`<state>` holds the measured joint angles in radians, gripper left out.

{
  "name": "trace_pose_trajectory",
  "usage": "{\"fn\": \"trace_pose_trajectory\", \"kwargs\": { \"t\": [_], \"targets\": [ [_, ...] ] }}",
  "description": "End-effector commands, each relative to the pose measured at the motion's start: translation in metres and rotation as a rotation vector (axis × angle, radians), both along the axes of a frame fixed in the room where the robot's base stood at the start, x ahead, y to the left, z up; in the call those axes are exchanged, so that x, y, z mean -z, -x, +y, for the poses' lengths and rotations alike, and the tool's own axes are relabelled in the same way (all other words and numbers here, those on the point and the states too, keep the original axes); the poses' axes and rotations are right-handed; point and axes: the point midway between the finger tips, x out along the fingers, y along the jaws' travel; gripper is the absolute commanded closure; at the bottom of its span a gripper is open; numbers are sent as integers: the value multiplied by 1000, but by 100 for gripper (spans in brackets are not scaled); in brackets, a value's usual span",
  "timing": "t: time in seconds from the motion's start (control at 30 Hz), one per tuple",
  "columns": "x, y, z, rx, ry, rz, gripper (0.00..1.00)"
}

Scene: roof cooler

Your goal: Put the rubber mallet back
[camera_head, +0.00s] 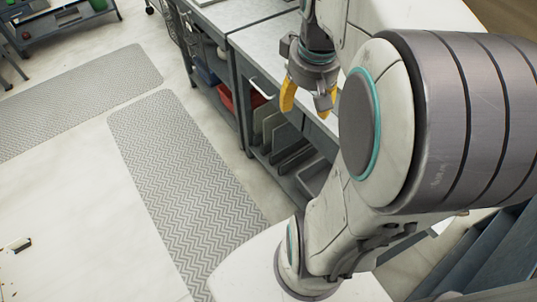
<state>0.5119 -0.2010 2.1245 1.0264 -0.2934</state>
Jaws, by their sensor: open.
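I cannot make out the rubber mallet in this view. My gripper (306,100) hangs fingers-down at the upper middle, with its two yellow fingertips spread and nothing seen between them. It is in front of the grey workbench (262,42). My arm hides much of the right side, including part of the bench.
The bench has a lower shelf with upright panels (272,135) and a red bin (228,97). Grey zigzag mats (180,175) lie on the pale floor. A small dark-and-light object (18,246), too small to identify, is at the left edge. Blue-grey steps (490,255) stand lower right.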

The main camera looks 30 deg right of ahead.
Motion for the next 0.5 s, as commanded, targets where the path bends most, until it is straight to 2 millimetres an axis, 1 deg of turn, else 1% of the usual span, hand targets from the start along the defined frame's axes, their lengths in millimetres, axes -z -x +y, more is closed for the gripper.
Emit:
{"fn": "trace_pose_trajectory", "kwargs": {
  "t": [0.03, 0.1, 0.2, 0.33, 0.4, 0.5],
  "targets": [
    [2, 4, 26, -45, 1, -18, 41],
    [6, 12, 54, -86, -2, -41, 41],
    [13, 25, 85, -136, -11, -68, 41],
    [22, 41, 111, -185, -24, -93, 41],
    [26, 48, 120, -204, -30, -103, 41],
    [30, 55, 128, -220, -37, -113, 41]
  ]
}}
